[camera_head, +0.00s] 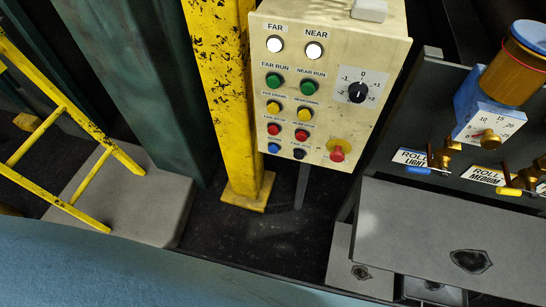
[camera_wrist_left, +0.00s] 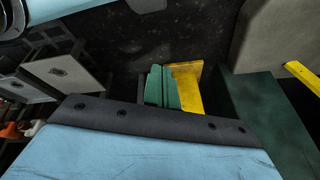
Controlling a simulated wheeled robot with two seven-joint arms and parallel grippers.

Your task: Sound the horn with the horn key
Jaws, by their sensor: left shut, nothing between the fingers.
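The labels there are too small to read, so I cannot tell which is the horn key. My left gripper (camera_wrist_left: 164,76) shows in the left wrist view as two green fingers close together, shut and empty. Behind them is the yellow post's foot (camera_wrist_left: 187,90). The control box's buttons are out of that view. Neither gripper shows in the head view.
The yellow post (camera_head: 225,90) stands left of the buttons. A red-and-yellow stop knob (camera_head: 338,150) is at the box's lower right. A dark panel with small levers and a blue gauge (camera_head: 490,115) is at right. A yellow ladder (camera_head: 85,185) leans at left.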

